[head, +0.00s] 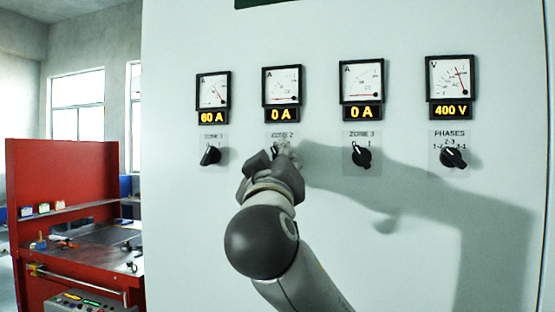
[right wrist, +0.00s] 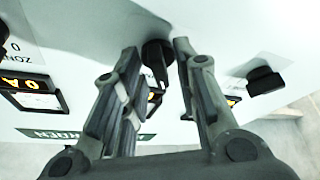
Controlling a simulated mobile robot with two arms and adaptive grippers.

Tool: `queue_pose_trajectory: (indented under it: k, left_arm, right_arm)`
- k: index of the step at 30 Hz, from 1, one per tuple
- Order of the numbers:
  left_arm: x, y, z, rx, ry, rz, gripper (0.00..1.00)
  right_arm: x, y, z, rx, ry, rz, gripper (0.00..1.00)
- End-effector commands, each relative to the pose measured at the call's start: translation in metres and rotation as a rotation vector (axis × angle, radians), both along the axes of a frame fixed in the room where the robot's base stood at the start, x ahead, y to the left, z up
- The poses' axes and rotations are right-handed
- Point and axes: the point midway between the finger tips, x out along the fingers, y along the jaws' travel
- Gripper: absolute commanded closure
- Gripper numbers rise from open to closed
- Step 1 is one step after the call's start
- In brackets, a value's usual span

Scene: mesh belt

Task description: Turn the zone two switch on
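The zone two switch is a black rotary knob on the pale panel (head: 330,225), under a meter whose display (head: 281,115) reads 0 A. In the head view my right gripper (head: 282,156) covers most of the knob. In the right wrist view the knob (right wrist: 157,53) sits between the two fingertips of my right gripper (right wrist: 156,50). The fingers are apart, with a gap on both sides of the knob, so the gripper is open around it. Whether either finger touches it is not clear. My left gripper is not in view.
The zone one knob (head: 210,155), under a 60 A display, is to the left; the zone three knob (head: 361,154), under 0 A, is to the right. The phases knob (head: 453,157) is farther right, under 400 V. A red workbench (head: 62,180) stands at the left.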

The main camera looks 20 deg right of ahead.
Motion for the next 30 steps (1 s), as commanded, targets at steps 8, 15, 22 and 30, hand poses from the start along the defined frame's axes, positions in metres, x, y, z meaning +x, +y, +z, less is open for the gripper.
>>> queue_pose_trajectory:
  k: [8,15,22,30]
  left_arm:
    - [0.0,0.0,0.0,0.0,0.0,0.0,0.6]
    - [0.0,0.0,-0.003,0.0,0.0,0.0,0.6]
    - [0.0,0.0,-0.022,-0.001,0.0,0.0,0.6]
    - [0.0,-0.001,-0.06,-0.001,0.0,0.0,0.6]
  right_arm:
    - [0.0,0.0,0.0,0.0,-0.001,-0.001,1.0]
    - [0.0,0.0,0.0,0.009,-0.007,-0.001,1.0]
    - [0.0,0.001,-0.004,0.076,-0.051,0.0,1.0]
    - [0.001,0.003,-0.007,0.251,-0.169,0.003,1.0]
